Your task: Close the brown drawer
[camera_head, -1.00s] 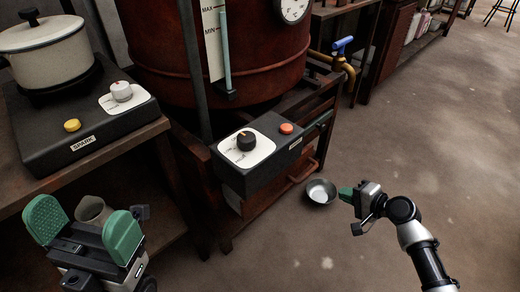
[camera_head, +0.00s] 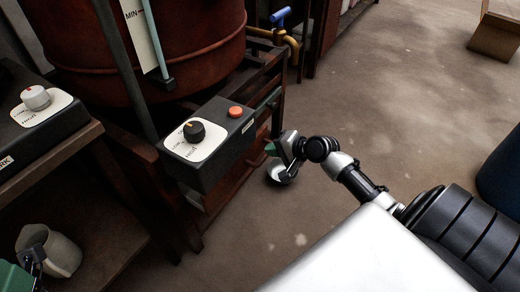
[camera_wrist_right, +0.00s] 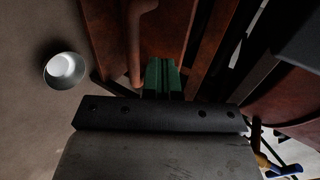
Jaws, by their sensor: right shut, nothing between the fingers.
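The brown drawer (camera_head: 236,172) sits in the wooden stand under the dark control box; how far it stands out is hard to tell here. In the right wrist view its reddish-brown front (camera_wrist_right: 178,25) and curved handle (camera_wrist_right: 137,45) are close. My right gripper (camera_head: 271,149) is at the right end of the drawer front. Its green fingertips (camera_wrist_right: 163,75) are shut and empty, just beside the handle; whether they touch the drawer cannot be told. My left gripper (camera_head: 14,279) shows only partly at the lower left corner, and its jaws cannot be read.
A small metal bowl (camera_head: 280,175) lies on the floor by the drawer, partly behind my right gripper. The control box (camera_head: 207,145) with a knob and orange button overhangs the drawer. A brass tap (camera_head: 285,38) is behind.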

